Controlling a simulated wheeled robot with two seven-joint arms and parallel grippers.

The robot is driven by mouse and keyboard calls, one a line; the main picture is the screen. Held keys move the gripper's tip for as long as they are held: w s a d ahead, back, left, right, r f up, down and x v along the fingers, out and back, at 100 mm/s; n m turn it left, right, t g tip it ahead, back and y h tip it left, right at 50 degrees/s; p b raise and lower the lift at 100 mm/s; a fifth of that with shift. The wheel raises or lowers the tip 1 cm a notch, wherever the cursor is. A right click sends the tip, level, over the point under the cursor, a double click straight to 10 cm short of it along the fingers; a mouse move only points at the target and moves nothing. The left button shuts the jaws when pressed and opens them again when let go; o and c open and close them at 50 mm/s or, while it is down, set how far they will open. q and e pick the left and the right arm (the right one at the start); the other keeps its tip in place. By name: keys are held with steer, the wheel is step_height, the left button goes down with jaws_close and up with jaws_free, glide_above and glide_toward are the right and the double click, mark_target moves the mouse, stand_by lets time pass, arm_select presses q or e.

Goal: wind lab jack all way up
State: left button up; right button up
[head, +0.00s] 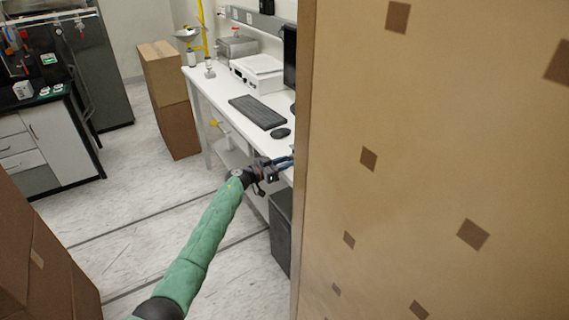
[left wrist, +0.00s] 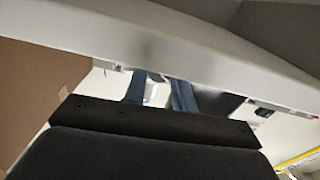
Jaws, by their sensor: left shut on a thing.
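My left gripper (head: 284,162) reaches to the front edge of the white bench, close beside a large tan panel. Its blue fingers also show in the left wrist view (left wrist: 158,94), crossing behind a pale edge. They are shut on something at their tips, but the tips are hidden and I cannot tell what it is. I cannot make out a lab jack in either view. My right gripper is not in view.
The tan panel (head: 430,120) with brown squares blocks the right side. The white bench (head: 222,86) holds a keyboard (head: 258,111), a mouse (head: 280,133) and a white instrument (head: 257,72). Stacked cardboard boxes (head: 176,125) stand left of it.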

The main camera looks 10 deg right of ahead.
arm_select(q)
steer(key=shift+m, duration=0.8)
steer(key=shift+m+b, duration=0.35)
steer(key=shift+m, duration=0.55)
steer(key=o, duration=1)
steer(key=shift+s+a+f, duration=0.1)
steer(key=shift+s+a, duration=0.05)
steer(key=shift+a, duration=0.35)
steer(key=b+v, duration=0.2)
steer(key=v, duration=0.4)
steer(key=shift+s+a, duration=0.15)
steer(key=shift+a, duration=0.25)
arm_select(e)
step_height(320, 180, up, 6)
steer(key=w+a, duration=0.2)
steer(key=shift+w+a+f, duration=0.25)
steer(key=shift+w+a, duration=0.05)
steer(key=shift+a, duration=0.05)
